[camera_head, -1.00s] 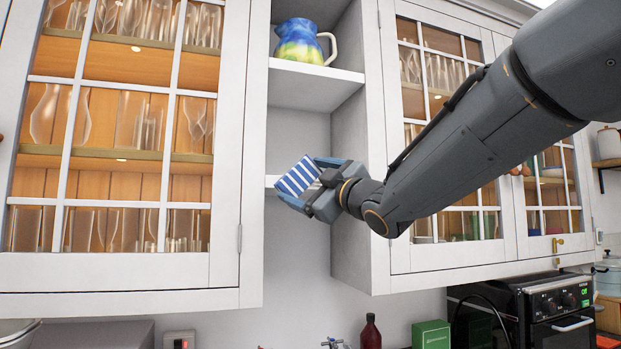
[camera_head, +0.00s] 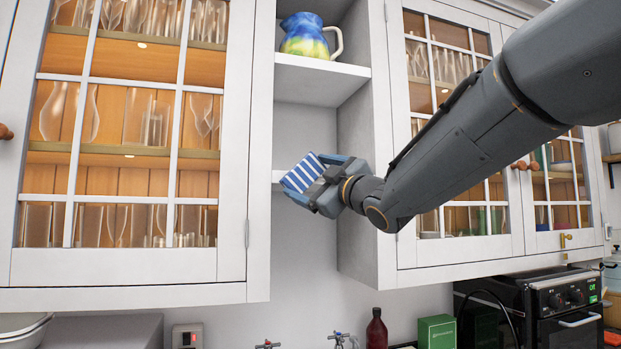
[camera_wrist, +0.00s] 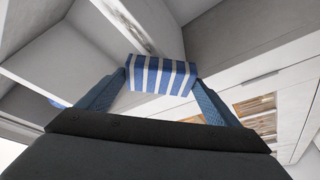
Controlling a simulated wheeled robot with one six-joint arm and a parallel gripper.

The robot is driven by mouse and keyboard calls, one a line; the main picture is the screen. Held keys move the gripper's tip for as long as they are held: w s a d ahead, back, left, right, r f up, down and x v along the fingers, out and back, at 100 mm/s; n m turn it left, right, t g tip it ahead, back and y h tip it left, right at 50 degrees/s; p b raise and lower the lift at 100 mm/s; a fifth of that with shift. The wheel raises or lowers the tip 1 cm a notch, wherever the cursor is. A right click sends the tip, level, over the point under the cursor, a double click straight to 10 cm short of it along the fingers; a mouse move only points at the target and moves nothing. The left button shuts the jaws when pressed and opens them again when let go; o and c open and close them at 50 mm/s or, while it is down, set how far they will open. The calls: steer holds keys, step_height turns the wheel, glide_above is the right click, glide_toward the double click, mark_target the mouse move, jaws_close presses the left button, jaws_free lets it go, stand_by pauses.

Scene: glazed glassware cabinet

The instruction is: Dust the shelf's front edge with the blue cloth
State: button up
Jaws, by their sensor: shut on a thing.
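A blue-and-white striped cloth (camera_head: 302,174) is held in my gripper (camera_head: 318,178), which is shut on it. In the wrist view the cloth (camera_wrist: 160,76) spans between the two blue fingers of my gripper (camera_wrist: 160,90). The open shelf between the cabinets has a lower board (camera_head: 279,176) at the cloth's height, mostly hidden behind cloth and gripper. The cloth overlaps its front edge in the head view; I cannot tell whether they touch. The upper shelf board (camera_head: 322,68) is above the gripper.
A blue, yellow and green jug (camera_head: 304,38) stands on the upper board. Glazed doors stand close on the left (camera_head: 232,200) and right (camera_head: 405,200), with glassware behind. A red bottle (camera_head: 376,330), green box (camera_head: 437,331) and black oven (camera_head: 530,305) are below.

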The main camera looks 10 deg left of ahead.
mark_target(319, 177)
steer(key=shift+w+a, duration=0.45)
steer(key=shift+w, duration=0.35)
steer(key=shift+w+d, duration=0.4)
steer(key=shift+d, duration=0.4)
steer(key=shift+w+d, duration=0.4)
steer(key=shift+d, duration=0.35)
steer(key=w+d, duration=0.5)
steer(key=d, duration=0.3)
steer(key=shift+w+d+p, duration=0.3)
steer(key=shift+d+p, duration=0.05)
steer(key=shift+p, duration=0.1)
steer(key=shift+s+a+b, duration=1.05)
steer(key=shift+s+a, duration=0.15)
steer(key=shift+a, duration=0.75)
steer(key=shift+s+a+b, duration=1.05)
steer(key=shift+s+a, duration=0.2)
steer(key=shift+a, duration=0.75)
steer(key=shift+s+a+b, duration=1.05)
steer(key=shift+s+a, duration=0.15)
steer(key=shift+a, duration=0.75)
